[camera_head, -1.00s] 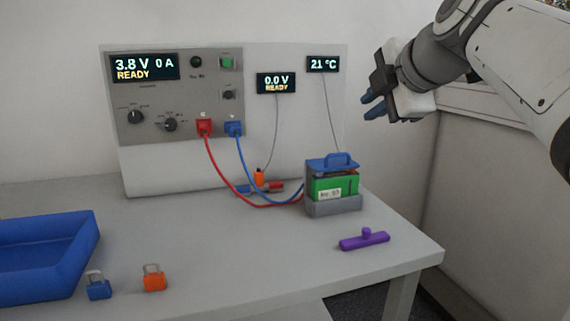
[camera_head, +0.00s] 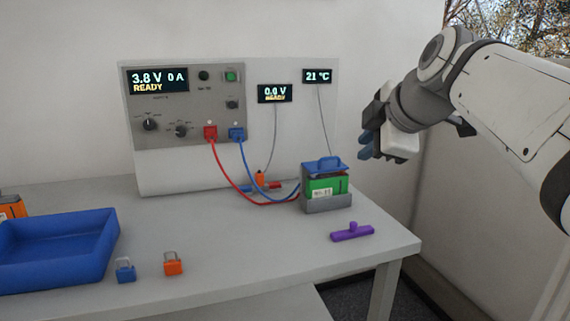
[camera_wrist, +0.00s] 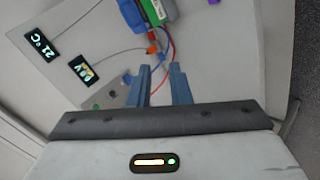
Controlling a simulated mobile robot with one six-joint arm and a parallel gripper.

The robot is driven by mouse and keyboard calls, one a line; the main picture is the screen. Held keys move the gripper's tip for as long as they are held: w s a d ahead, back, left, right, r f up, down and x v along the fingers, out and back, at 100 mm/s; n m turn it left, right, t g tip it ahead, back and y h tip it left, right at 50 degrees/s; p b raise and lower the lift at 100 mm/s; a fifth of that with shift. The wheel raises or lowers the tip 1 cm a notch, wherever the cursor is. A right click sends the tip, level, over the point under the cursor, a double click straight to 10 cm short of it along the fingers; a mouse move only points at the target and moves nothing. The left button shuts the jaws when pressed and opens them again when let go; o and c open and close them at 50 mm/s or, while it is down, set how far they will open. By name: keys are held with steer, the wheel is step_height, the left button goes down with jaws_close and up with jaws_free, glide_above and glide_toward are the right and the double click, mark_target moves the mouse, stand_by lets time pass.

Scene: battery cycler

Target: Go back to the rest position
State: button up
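My gripper (camera_head: 368,145) is raised at the right of the head view, above and to the right of the green battery (camera_head: 326,187), apart from everything. In the wrist view my gripper (camera_wrist: 161,82) shows two blue fingers with a gap between them and nothing held. The battery sits in a grey holder (camera_head: 327,204) with a blue clamp (camera_head: 323,165) on top. The red lead (camera_head: 232,182) and blue lead (camera_head: 249,171) run from the cycler (camera_head: 186,107) to the holder. The cycler display reads 3.8 V, 0 A, READY.
A blue tray (camera_head: 110,248) stands at the left, with an orange block (camera_head: 12,206) behind it. A blue padlock (camera_head: 125,271), an orange padlock (camera_head: 173,264) and a purple handle-like piece (camera_head: 352,233) lie on the table (camera_head: 250,255). The air around my gripper is free.

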steer(key=s+f+m+g+h+p, duration=0.1)
steer(key=s+f+m+g+p, duration=0.2)
steer(key=s+f+m+p, duration=0.3)
steer(key=s+f+m+g+h+p, duration=0.2)
steer(key=s+f+m+g+p, duration=0.2)
steer(key=s+m+p, duration=0.6)
step_height(320, 180, down, 2)
steer(key=m+p, duration=0.1)
steer(key=p, duration=0.2)
steer(key=shift+s+d+f, duration=0.15)
steer(key=shift+s+d, duration=0.15)
steer(key=shift+d, duration=0.1)
